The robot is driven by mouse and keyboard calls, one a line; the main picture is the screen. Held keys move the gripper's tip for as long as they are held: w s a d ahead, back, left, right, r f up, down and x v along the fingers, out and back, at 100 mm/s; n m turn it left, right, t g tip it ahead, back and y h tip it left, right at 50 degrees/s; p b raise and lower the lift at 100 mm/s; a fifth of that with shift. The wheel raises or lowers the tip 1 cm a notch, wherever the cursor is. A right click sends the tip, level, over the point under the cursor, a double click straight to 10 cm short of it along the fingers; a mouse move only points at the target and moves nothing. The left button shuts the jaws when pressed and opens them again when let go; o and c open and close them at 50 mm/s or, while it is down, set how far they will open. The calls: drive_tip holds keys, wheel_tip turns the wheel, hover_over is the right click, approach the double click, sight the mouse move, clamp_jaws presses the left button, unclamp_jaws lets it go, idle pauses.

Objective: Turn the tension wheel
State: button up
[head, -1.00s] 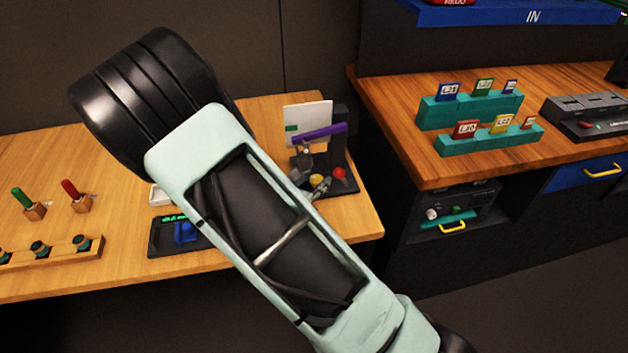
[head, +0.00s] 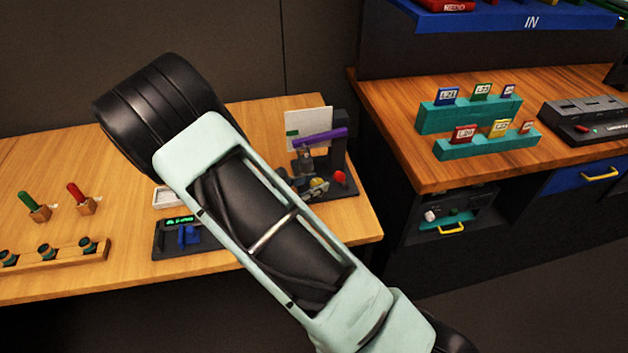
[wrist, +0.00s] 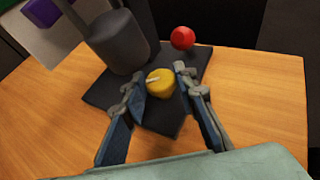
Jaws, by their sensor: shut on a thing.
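A yellow wheel (wrist: 160,82) with a pale pointer mark sits on a dark base plate (wrist: 165,117) in the wrist view. I take it for the tension wheel. My gripper (wrist: 160,78) is shut on it, with one blue-grey finger on each side. The pointer mark points left in the wrist view. In the head view the yellow wheel (head: 320,184) shows small and partly covered by my fingers. A red ball (wrist: 183,38) stands beyond the right finger on the same unit.
A dark grey cylinder (wrist: 120,42) rises close to the left finger. A purple bar (head: 320,136) and white card (head: 308,122) stand above the unit. A small panel with a green display (head: 180,220) lies left on the wooden table. Bare wood (wrist: 255,100) lies right.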

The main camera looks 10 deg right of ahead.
drive_tip(key=m+g, duration=0.1)
drive_tip(key=m+g+h, duration=0.1)
drive_tip(key=shift+w+a+m+g, duration=0.1)
drive_tip(key=shift+w+m+g, duration=0.15)
drive_tip(key=shift+m+g, duration=0.15)
drive_tip(key=m+g, duration=0.1)
drive_tip(key=m+g+h+b, duration=0.1)
drive_tip(key=g, duration=0.1)
drive_tip(key=shift+w+f+m, duration=0.15)
drive_tip(key=shift+f+m, duration=0.05)
drive_tip(key=shift+m, duration=0.2)
drive_tip(key=m+g+b, duration=0.2)
drive_tip(key=m+g, duration=0.1)
drive_tip(key=shift+w+g+b, duration=0.15)
drive_tip(key=shift+g+b, duration=0.15)
drive_tip(key=shift+g, duration=0.1)
drive_tip(key=shift+w+r+m+g+b, duration=0.15)
drive_tip(key=shift+m+g+b, duration=0.35)
drive_tip(key=shift+m+g, duration=0.3)
drive_tip(key=shift+r, duration=0.1)
drive_tip(key=o, duration=1.1)
drive_tip(key=shift+o, duration=0.3)
